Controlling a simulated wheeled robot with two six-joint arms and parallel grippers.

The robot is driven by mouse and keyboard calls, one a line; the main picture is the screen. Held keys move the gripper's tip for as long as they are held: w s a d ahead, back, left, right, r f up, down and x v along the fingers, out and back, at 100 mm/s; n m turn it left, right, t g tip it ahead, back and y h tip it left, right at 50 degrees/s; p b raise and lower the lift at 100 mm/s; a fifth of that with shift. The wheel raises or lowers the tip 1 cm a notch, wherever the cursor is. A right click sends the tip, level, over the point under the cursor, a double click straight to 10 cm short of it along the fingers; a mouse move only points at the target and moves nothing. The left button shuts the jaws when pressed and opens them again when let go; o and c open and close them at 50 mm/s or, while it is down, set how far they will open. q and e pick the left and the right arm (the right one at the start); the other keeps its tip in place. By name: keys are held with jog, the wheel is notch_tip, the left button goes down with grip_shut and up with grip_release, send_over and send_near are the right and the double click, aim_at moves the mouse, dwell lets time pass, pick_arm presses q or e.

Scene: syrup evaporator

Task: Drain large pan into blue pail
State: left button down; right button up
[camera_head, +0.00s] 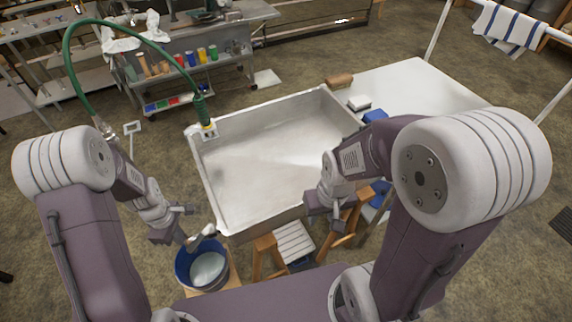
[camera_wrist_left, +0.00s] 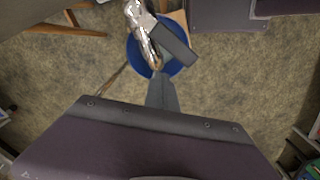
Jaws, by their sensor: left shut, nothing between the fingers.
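The large pan (camera_head: 262,160) is a wide, shallow metal basin in the middle of the head view. A pale metal spout (camera_head: 203,236) sticks out at its near left corner, over the blue pail (camera_head: 182,266). The pail has a pale round surface inside; I cannot tell whether it is liquid. My left gripper (camera_head: 186,240) is shut and empty, right beside the spout. In the left wrist view the shiny spout (camera_wrist_left: 138,22) lies against or just behind the fingers, with the blue pail (camera_wrist_left: 133,52) below. My right gripper (camera_head: 322,218) is by the pan's near right side; its fingertips are unclear.
A green hose (camera_head: 125,35) arches to a fitting on the pan's far left corner. A wooden stool (camera_head: 293,242) stands below the pan's near edge. A white table (camera_head: 400,90) is at the back right, and a metal cart (camera_head: 185,75) at the back left.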

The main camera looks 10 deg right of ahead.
aim_at(192, 252)
pick_arm(q)
jog(key=shift+s+d, duration=0.2)
jog(key=shift+s, duration=0.35)
jog(key=shift+s+d, duration=0.2)
jog(key=shift+s, duration=0.3)
jog(key=shift+s+d, duration=0.6)
jog(key=shift+s, duration=0.25)
jog(key=shift+s+d, duration=0.75)
jog(key=shift+d, duration=0.2)
